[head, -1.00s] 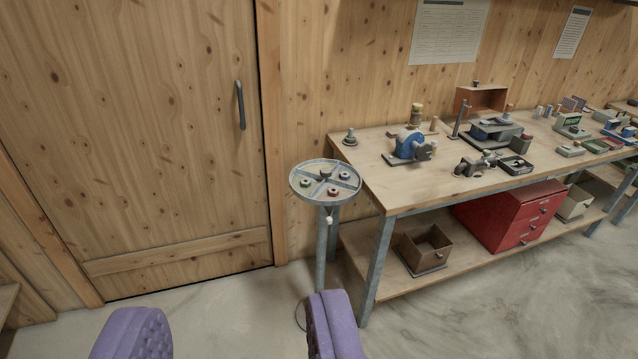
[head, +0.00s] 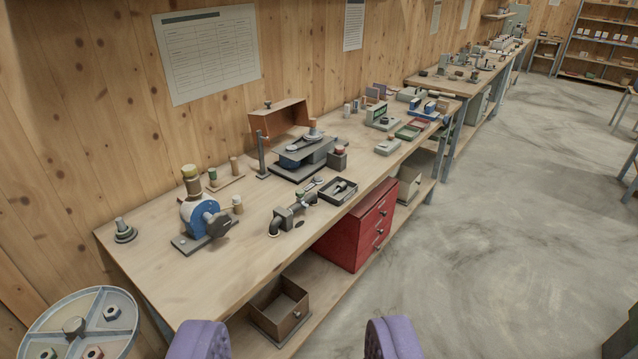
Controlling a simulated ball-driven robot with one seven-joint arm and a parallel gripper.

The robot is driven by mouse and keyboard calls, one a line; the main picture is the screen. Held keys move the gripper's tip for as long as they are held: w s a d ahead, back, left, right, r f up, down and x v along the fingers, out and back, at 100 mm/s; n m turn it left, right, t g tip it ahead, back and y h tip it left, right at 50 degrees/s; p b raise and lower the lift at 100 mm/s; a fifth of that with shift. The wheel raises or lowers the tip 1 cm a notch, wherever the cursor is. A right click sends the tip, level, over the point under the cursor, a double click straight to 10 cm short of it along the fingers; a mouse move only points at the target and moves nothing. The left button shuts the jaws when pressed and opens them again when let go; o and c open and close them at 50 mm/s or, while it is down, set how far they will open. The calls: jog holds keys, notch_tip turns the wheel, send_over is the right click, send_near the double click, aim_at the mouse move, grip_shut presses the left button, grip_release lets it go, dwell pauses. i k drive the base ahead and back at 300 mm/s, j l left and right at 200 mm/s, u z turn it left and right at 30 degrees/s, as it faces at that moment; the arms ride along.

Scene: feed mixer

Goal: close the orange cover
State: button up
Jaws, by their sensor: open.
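The orange cover (head: 283,120) stands raised at the back of the near workbench, close to the wooden wall. It is a box-like lid with a small dark knob on top, tilted up behind a grey machine (head: 302,157). My gripper (head: 295,345) shows at the bottom edge as two purple padded fingers set wide apart. It is open and empty, well short of the cover and lower than the bench top in the picture. The cover's hinge is hidden behind the machine.
The workbench (head: 150,255) has a blue pump-like device (head: 200,215), a dark pipe fitting (head: 292,215) and a small black tray (head: 337,190). A round divided tray (head: 45,340) stands at lower left. A red drawer cabinet (head: 365,230) sits below.

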aim_at(273, 120)
jog(key=i+l+z, duration=0.2)
jog(key=i+z, duration=0.3)
jog(key=i, duration=0.35)
jog(key=i+j+z, duration=0.15)
jog(key=i+z, duration=0.35)
jog(key=i, duration=0.35)
jog(key=i+u, duration=0.2)
jog(key=i, duration=0.35)
jog(key=i+l+u, duration=0.15)
jog(key=i, duration=0.35)
jog(key=i+j+u, duration=0.1)
jog(key=i+u, duration=0.4)
jog(key=u, duration=0.2)
jog(key=i+u, duration=0.35)
jog(key=i, duration=0.1)
